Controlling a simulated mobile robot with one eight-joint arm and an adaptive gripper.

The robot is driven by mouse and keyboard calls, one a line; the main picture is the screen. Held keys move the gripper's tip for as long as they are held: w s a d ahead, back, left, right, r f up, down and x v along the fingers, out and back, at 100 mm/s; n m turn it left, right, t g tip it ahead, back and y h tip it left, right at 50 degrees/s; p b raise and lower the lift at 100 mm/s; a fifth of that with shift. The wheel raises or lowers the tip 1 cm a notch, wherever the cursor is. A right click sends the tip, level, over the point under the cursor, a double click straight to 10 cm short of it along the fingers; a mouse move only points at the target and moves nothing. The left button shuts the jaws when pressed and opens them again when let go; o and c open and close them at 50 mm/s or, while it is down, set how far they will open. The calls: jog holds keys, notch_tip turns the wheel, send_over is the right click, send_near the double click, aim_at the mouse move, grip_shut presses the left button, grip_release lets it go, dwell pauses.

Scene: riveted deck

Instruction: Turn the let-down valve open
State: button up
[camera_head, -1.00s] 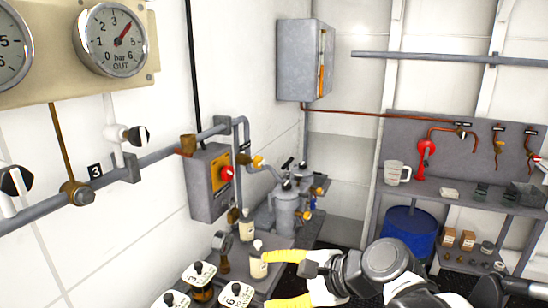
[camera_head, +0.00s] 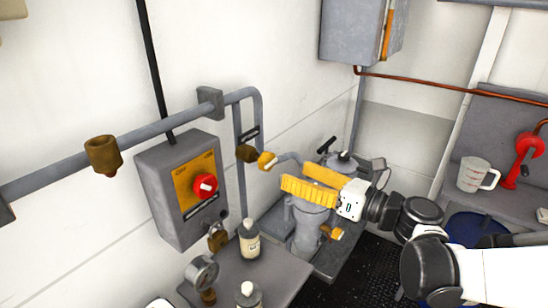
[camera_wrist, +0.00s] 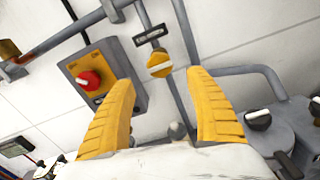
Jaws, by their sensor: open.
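A yellow valve knob (camera_head: 267,161) sits on a grey pipe by the wall, with a brass body behind it and a dark label plate (camera_head: 249,132) above. The label is too small to read, so I cannot confirm it is the let-down valve. In the wrist view the same knob (camera_wrist: 160,62) shows a pale bar across its face. My gripper (camera_head: 296,177) is open and empty, its yellow fingers to the right of the knob in the head view. In the wrist view the knob appears between the spread fingertips (camera_wrist: 160,84), beyond them and apart.
A grey switch box (camera_head: 181,190) with a red knob (camera_head: 205,186) is on the wall at left. A grey vessel (camera_head: 308,222) stands below my gripper. Bottles and a gauge (camera_head: 203,273) stand on the grey bench (camera_head: 275,275). A measuring jug (camera_head: 476,175) is at right.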

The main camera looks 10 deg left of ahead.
aim_at(272, 165)
jog(key=b+x, duration=0.2)
jog(key=x, duration=0.7)
jog(key=c, duration=1.2)
